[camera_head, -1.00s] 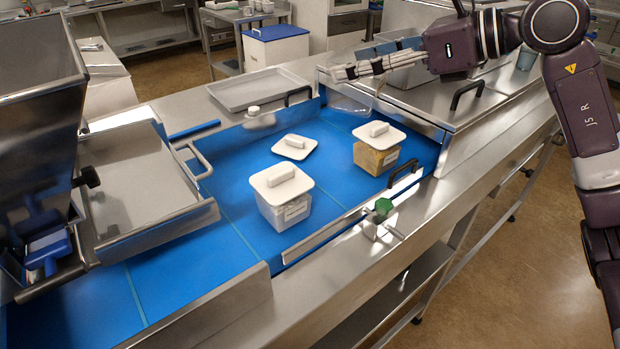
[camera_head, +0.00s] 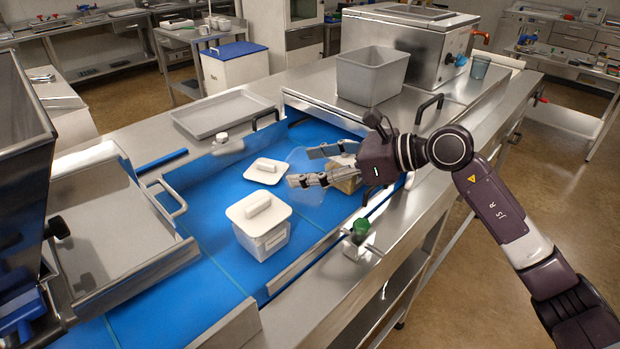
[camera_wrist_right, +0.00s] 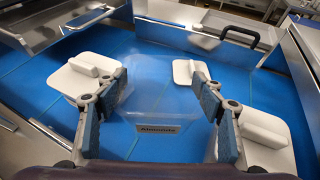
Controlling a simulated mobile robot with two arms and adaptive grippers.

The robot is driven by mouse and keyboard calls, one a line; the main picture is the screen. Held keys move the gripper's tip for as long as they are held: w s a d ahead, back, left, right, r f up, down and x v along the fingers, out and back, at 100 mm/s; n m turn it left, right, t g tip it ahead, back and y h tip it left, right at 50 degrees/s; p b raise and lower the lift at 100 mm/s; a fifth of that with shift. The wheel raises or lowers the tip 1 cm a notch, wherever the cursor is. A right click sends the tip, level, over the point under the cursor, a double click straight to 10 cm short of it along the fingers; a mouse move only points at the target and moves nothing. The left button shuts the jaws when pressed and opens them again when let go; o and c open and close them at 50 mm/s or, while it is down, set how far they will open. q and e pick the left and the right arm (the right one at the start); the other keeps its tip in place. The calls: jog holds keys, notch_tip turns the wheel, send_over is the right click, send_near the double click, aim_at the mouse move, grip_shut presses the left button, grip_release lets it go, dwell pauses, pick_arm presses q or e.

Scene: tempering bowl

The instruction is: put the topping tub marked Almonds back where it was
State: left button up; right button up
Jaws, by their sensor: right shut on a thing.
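My right gripper (camera_head: 304,167) is shut on a clear tub (camera_head: 308,193) and holds it over the blue belt. In the right wrist view the tub (camera_wrist_right: 158,98) sits between both fingers (camera_wrist_right: 165,97), and its label reads "Almonds". It looks empty and has no lid. A white lid (camera_head: 267,171) lies on the belt just left of it; it also shows in the wrist view (camera_wrist_right: 188,72). Whether the tub touches the belt is unclear. My left gripper is not in view.
A white-lidded tub (camera_head: 264,238) stands front left. Another tub with yellowish contents (camera_head: 346,183) is partly hidden behind my gripper. A tray (camera_head: 222,113) lies at the back edge. A grey bin (camera_head: 372,76) stands on the metal top. A green knob (camera_head: 362,227) sits on the front rail.

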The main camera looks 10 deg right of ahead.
notch_tip(320, 180, down, 4)
jog(key=shift+r+p, duration=0.1)
jog(key=shift+p, duration=0.25)
jog(key=shift+f, duration=0.25)
jog(key=shift+f, duration=0.15)
jog(key=o, duration=1.1)
jog(key=shift+o, duration=0.2)
